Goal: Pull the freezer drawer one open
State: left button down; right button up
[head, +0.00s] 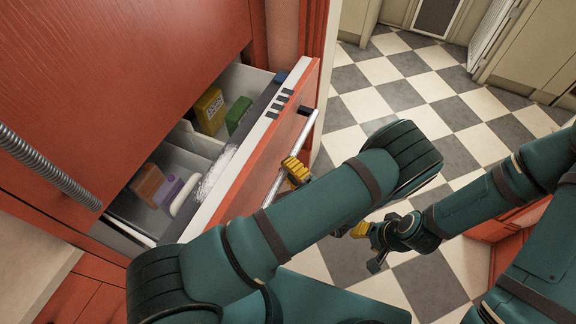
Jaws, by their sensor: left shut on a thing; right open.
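The freezer drawer (262,165) has a red front and a pale top edge with dark slots. It is pulled partway out of the red cabinet, and its inside shows. Its silver bar handle (302,136) runs along the outer face. My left gripper (294,172), with yellow fingers, is shut on the lower part of this handle; my own arm hides part of the drawer's near end. My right gripper (362,231) is open and empty above the floor, to the right of the drawer and apart from it.
In the drawer are a yellow box (209,110), a green item (238,115), and orange (147,184) and purple (165,191) packs. A ribbed metal handle (45,166) crosses the left. Checkered floor (400,98) is clear at the upper right; cabinets stand behind it.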

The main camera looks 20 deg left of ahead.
pick_arm(q)
jog(key=shift+w+d+r, duration=0.1)
jog(key=c, duration=0.8)
grip_release()
